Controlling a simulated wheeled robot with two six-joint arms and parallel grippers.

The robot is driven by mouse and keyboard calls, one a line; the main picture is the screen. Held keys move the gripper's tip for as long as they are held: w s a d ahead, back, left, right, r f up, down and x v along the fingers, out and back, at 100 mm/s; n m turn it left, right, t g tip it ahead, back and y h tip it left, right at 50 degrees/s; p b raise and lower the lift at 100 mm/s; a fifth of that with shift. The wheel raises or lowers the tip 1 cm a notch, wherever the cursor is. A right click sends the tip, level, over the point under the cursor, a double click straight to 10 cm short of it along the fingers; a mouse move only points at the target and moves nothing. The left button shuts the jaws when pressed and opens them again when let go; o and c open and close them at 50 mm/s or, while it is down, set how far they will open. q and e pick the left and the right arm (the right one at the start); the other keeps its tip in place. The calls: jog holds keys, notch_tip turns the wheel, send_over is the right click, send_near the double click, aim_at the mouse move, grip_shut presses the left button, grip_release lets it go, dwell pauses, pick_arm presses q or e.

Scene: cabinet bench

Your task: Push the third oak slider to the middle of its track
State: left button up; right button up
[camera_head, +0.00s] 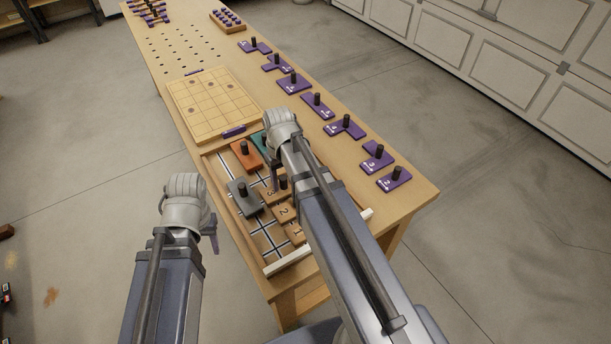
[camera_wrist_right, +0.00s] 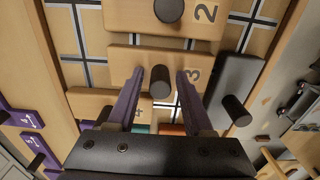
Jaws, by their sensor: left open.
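The third oak slider (camera_head: 268,195), marked 3 with a black knob, lies in the track tray (camera_head: 272,262). In the right wrist view the slider (camera_wrist_right: 125,60) fills the middle, and its knob stands between the fingers of my right gripper (camera_wrist_right: 160,76). The fingers are apart, with a gap to the knob on each side. In the head view my right gripper (camera_head: 276,180) is mostly hidden behind its own arm. My left gripper (camera_head: 209,222) hangs left of the tray, away from the sliders; it is open, its fingertips barely showing.
Slider 2 (camera_head: 283,212) and slider 1 (camera_head: 295,232) lie nearer the front. A grey block (camera_head: 243,203) is left of slider 3, and an orange block (camera_head: 245,156) and a teal block (camera_head: 259,141) lie behind. Purple plates (camera_head: 378,157) line the bench's right side.

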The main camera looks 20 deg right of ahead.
aim_at(283, 177)
jog(key=shift+o, duration=0.4)
notch_tip(283, 177, up, 8)
jog(key=p, duration=0.7)
jog(key=shift+f+p, duration=0.15)
jog(key=shift+p, duration=0.2)
